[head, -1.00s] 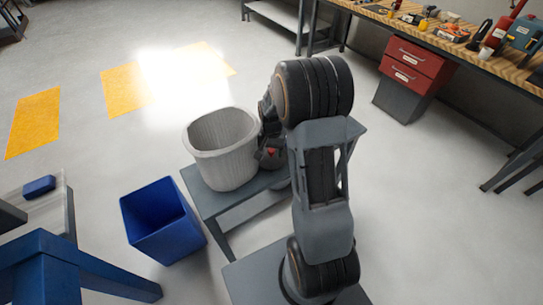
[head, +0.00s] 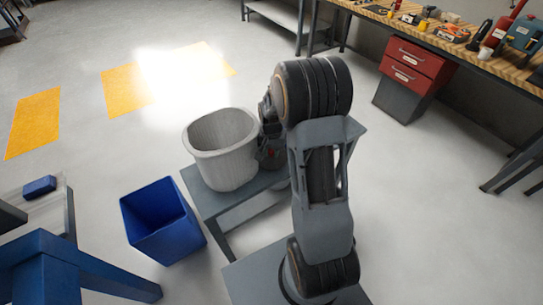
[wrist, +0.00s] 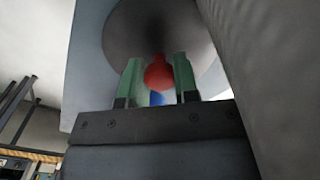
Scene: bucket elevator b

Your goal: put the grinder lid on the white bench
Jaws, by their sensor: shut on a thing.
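In the wrist view the green fingers of my gripper (wrist: 157,66) stand on both sides of a round red knob (wrist: 160,76). They are shut on it. The knob belongs to the grinder lid (wrist: 135,32), a dark grey disc behind the fingers. In the head view my gripper (head: 268,142) is beside the pale bucket, partly hidden by my arm. A speck of red shows there, and the lid is mostly hidden. Whether the lid touches what lies under it cannot be told. A pale-topped bench (head: 45,212), probably the white bench, is cut off at the left edge.
The ribbed pale bucket (head: 222,150) stands on a low grey table (head: 203,196), close to my gripper. A blue bin (head: 160,222) is on the floor left of it. A blue box (head: 39,187) lies on the pale top. A blue frame (head: 95,272) fills the lower left.

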